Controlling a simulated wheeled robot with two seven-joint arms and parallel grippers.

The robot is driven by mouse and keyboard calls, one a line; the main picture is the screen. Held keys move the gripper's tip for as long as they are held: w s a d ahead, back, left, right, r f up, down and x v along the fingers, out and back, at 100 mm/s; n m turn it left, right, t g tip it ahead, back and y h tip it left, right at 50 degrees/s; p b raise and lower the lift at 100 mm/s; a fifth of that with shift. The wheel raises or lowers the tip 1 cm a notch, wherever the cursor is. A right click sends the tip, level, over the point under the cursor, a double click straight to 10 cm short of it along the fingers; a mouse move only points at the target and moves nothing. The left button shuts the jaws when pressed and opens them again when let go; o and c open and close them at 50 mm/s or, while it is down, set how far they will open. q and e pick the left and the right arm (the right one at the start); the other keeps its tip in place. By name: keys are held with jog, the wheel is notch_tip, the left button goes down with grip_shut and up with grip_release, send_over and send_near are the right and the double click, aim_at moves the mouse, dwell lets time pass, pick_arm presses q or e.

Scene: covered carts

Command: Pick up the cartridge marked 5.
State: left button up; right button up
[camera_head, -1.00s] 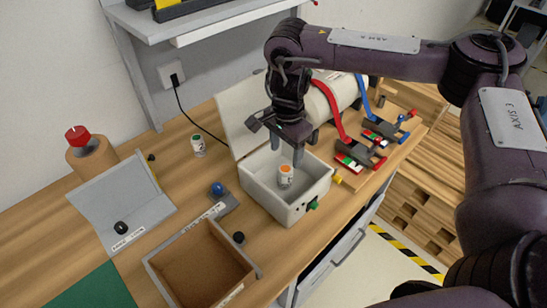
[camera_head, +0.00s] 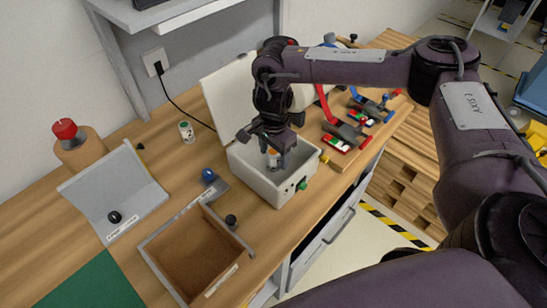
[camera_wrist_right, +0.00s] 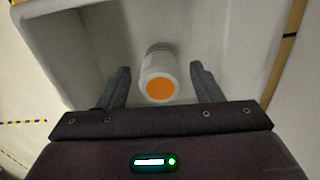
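A white cartridge with an orange top (camera_head: 272,155) stands inside the open white box (camera_head: 247,178). In the right wrist view the cartridge (camera_wrist_right: 159,84) is between my right gripper's fingers (camera_wrist_right: 160,88), with a gap on each side. My right gripper (camera_head: 274,160) points down into the box and is open around the cartridge. No number on this cartridge can be read. A second white cartridge with a dark green top (camera_head: 187,131) stands on the table left of the box; its marking is too small to read. My left gripper is not in view.
An open brown-lined tray (camera_head: 149,249) sits in front of the box. A grey sloped panel (camera_head: 115,194) and a red knob on a wooden cylinder (camera_head: 65,129) stand at the left. Red and blue lever clamps (camera_head: 345,136) lie right of the box. The box lid (camera_head: 226,92) stands up behind.

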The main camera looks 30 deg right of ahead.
jog(key=c, duration=1)
jog(key=shift+r, duration=0.15)
